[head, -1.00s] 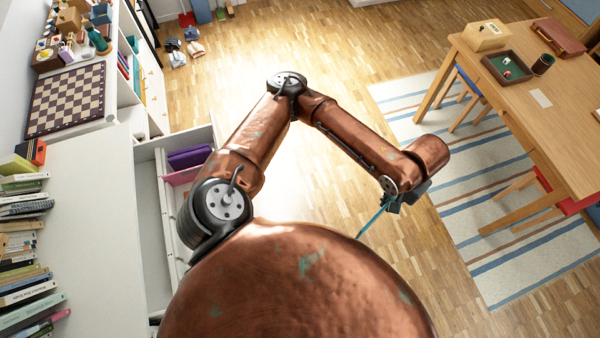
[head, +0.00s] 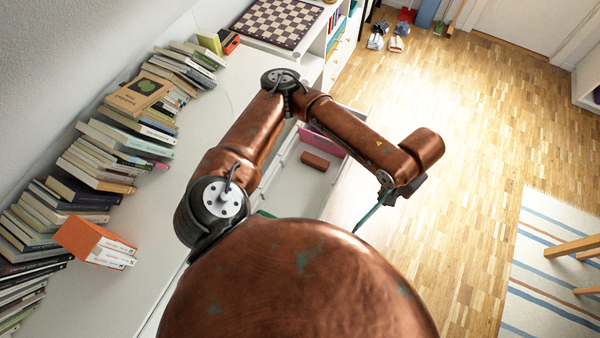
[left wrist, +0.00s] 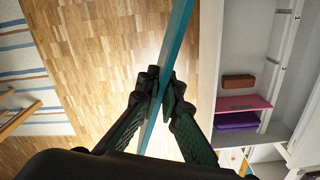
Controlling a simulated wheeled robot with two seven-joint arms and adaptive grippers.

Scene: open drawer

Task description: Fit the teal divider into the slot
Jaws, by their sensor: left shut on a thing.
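The teal divider (head: 371,216) is a thin flat strip. My left gripper (head: 388,194) is shut on it and holds it in the air, slanting down, to the right of the open drawer (head: 293,190) in the head view. The left wrist view shows the divider (left wrist: 178,40) between the two dark fingers (left wrist: 160,88), with its long part reaching past the fingertips. The drawer also shows at the right of that view, apart from the divider. A pink divider (head: 322,141) stands across the drawer. I cannot make out the slot. My right gripper is not in view.
A brown block (head: 315,161) lies in the drawer; a purple item (left wrist: 237,121) shows beside the pink divider in the left wrist view. A white top with rows of books and an orange-covered set (head: 92,240) lies left. Open wooden floor (head: 450,190) is at right.

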